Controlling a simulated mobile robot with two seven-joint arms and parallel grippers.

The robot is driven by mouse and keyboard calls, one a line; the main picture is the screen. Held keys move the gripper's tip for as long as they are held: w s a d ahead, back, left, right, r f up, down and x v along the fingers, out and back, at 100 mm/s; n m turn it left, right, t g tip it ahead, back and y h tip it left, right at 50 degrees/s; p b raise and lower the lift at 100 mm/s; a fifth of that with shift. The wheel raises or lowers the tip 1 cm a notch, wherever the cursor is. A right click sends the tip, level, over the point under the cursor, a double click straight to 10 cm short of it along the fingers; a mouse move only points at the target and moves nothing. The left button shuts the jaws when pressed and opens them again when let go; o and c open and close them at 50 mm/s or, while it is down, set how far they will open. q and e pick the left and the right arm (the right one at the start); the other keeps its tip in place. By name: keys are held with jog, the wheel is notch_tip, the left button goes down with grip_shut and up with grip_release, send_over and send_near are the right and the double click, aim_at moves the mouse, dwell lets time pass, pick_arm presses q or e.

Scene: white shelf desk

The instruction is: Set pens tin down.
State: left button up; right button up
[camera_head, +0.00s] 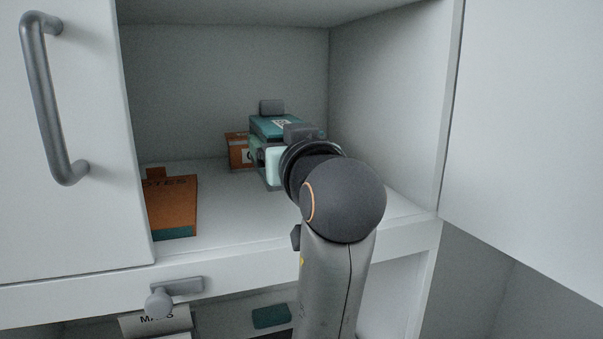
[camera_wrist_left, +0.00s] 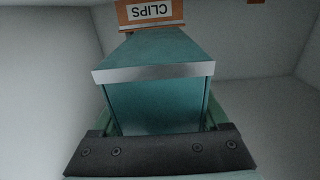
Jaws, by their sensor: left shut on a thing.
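The teal pens tin (camera_head: 264,124) is inside the open cupboard, towards the back right. Its pale label is too small to read in the head view. My left gripper (camera_head: 286,120) is shut on it, with grey finger pads on either side. In the left wrist view the tin (camera_wrist_left: 155,110) fills the middle, between the fingers of my gripper. My wrist hides part of the tin and the shelf under it, so I cannot tell whether the tin touches the shelf. My right gripper is not in view.
An orange notes box (camera_head: 172,203) stands at the left of the shelf (camera_head: 225,205). Bare shelf lies between. A door (camera_head: 530,120) stands at the right.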

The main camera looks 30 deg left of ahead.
pick_arm(q)
jog(key=shift+w+f, duration=0.9)
jog(key=shift+f, duration=0.15)
jog(key=f, duration=0.3)
jog(key=shift+w+a+p, duration=0.1)
jog(key=shift+w+p, duration=0.2)
jog(key=shift+f, duration=0.4)
jog(key=shift+f, duration=0.1)
jog(key=o, duration=1.4)
